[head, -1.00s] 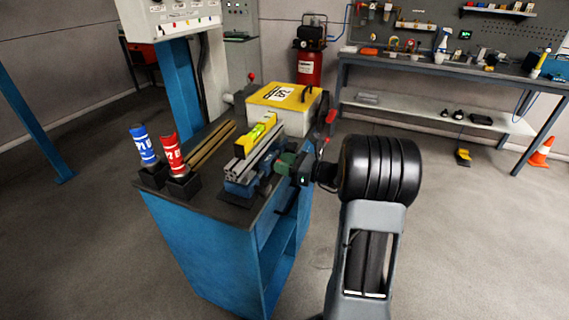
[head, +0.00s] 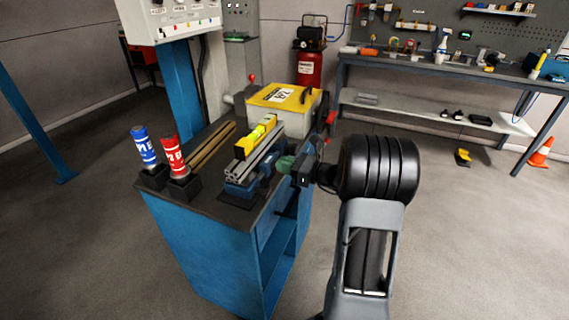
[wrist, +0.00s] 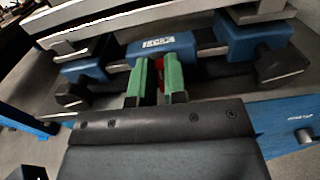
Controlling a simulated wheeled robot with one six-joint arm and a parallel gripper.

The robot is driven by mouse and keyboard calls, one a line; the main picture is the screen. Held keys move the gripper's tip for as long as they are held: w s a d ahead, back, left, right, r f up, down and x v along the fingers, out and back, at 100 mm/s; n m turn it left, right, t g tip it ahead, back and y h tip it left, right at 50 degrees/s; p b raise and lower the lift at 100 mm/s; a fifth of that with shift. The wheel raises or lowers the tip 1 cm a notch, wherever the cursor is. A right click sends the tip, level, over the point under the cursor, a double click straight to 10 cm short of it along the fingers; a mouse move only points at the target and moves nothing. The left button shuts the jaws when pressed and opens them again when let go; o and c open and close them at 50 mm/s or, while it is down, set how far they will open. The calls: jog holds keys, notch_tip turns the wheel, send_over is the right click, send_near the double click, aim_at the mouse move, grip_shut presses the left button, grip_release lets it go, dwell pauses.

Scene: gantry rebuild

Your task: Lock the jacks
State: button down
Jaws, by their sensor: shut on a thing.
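A silver rail (head: 262,157) with a yellow level (head: 256,138) on it rests on blue jacks on the bench. In the wrist view, a left blue jack (wrist: 85,72) and a right blue jack (wrist: 245,38) each have a black knob below the rail (wrist: 115,22). A blue block (wrist: 150,46) with a white label sits between them. My gripper (wrist: 157,66) has green fingers pointing at this middle block. It is shut on a small red part (wrist: 161,64), mostly hidden between the fingers. In the head view, my gripper (head: 286,164) is at the rail's right side.
The blue bench (head: 205,250) also carries a blue can (head: 144,147), a red can (head: 172,156), brass-coloured bars (head: 212,146) and a yellow-topped box (head: 285,97). A control cabinet (head: 170,20) stands behind.

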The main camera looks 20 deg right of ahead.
jog(key=shift+w+d+f+m+p, duration=0.15)
jog(key=shift+d+f+m+p, duration=0.1)
jog(key=shift+m+p, duration=2.65)
jog(key=shift+w+d+f+m+p, duration=0.1)
jog(key=shift+w+f+m+p, duration=0.1)
jog(key=shift+m+p, duration=2.7)
jog(key=shift+w+d+f+m+p, duration=0.15)
jog(key=shift+d+f+m+p, duration=0.1)
jog(key=shift+m+p, duration=2.65)
jog(key=c, duration=1.2)
grip_release()
jog(key=shift+o, duration=0.2)
jog(key=shift+f, duration=0.1)
jog(key=b+v, duration=0.2)
jog(key=v, duration=1.1)
jog(key=shift+s+d+b, duration=0.2)
jog(key=shift+s+b, duration=0.1)
